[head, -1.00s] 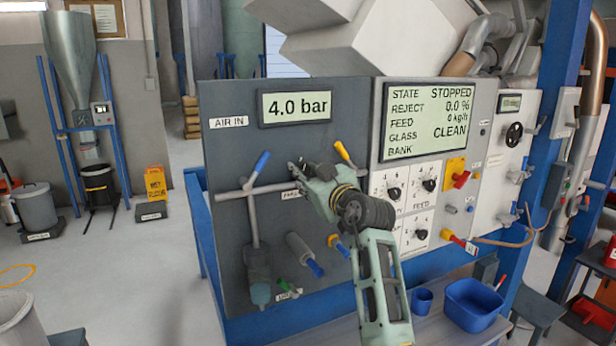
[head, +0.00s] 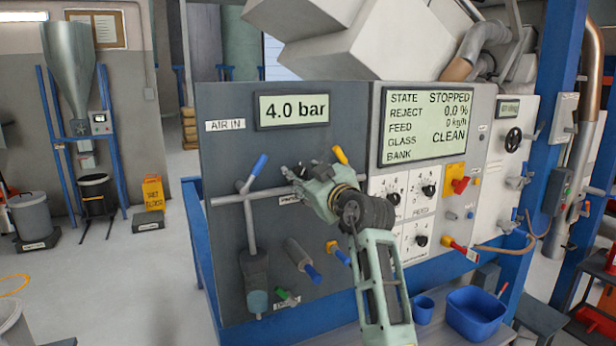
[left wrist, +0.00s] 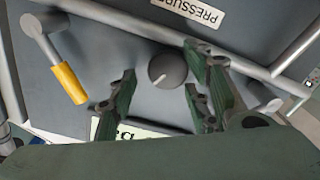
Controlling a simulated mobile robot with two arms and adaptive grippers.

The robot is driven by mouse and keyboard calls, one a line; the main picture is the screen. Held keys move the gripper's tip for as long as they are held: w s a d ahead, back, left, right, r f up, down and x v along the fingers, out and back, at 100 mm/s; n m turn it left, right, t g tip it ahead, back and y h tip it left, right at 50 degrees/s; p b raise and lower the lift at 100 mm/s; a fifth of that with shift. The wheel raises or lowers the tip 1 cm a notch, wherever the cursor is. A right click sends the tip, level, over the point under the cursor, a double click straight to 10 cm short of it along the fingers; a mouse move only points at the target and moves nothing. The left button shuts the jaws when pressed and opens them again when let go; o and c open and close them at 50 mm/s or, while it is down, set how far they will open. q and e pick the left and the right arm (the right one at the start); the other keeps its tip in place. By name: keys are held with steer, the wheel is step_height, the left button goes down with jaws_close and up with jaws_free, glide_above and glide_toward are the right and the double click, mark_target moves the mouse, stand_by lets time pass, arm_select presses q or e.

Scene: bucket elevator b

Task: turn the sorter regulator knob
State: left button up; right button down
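A round grey knob (left wrist: 168,70) with a slot mark sits on the dark panel beside a label that reads PRESSURE in the left wrist view. My left gripper (left wrist: 160,100) is open, its two green fingers on either side of the knob with gaps visible. I cannot tell how deep the fingertips reach. In the head view my left gripper (head: 300,173) is at the panel below the pressure display (head: 292,110), which reads 4.0 bar, and it hides the knob. My right gripper is out of view.
A yellow-handled valve (left wrist: 69,83) is near the left finger. A grey pipe (head: 245,197) with a blue-handled valve (head: 258,166) runs across the panel. White dial plates (head: 410,205) are right of my arm. A blue bin (head: 474,312) stands on the bench below.

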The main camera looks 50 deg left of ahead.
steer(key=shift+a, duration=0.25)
